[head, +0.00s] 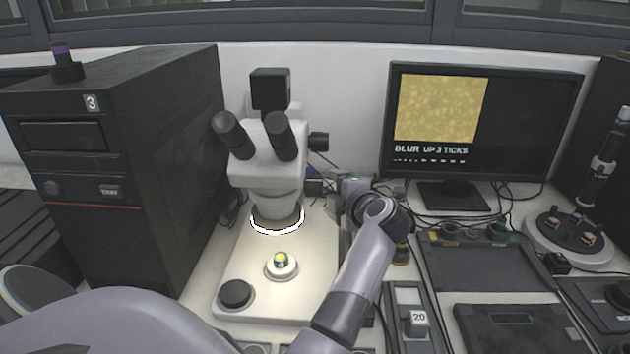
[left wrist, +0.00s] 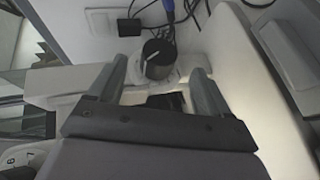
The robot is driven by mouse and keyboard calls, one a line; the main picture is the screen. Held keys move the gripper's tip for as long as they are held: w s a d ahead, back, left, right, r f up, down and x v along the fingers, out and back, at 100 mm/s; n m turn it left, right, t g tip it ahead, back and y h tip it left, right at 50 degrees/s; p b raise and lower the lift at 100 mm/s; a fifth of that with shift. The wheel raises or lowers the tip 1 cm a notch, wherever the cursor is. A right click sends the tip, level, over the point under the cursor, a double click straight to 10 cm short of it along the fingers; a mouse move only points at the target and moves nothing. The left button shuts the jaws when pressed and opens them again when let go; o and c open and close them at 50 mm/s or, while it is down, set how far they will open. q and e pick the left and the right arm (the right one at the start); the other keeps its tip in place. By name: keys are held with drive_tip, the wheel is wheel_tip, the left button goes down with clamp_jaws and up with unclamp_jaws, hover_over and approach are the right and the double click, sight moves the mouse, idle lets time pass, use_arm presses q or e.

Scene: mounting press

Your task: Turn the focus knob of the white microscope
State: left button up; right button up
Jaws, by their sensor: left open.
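The white microscope (head: 268,160) stands on its pale base, with two black eyepieces and a lit ring above a small sample. A black knob (head: 318,140) sticks out on the right of its head. My left gripper (head: 352,187) is low at the microscope's right side, partly hidden by my wrist. In the left wrist view its fingers (left wrist: 158,70) are spread open. A black round knob (left wrist: 158,57) with a white mark shows between and just beyond the fingertips. I cannot tell whether the fingers touch it. My right gripper is not in view.
The monitor (head: 485,130) shows a yellow speckled picture and "BLUR UP 3 TICKS". A tall black cabinet (head: 120,150) stands close on the left. Loose cables (left wrist: 165,18) run behind the knob. Trays and devices (head: 485,265) crowd the right of the bench.

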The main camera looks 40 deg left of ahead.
sight(320, 186)
use_arm(q)
drive_tip(key=shift+p+x, duration=0.35)
drive_tip(key=shift+x, duration=3.2)
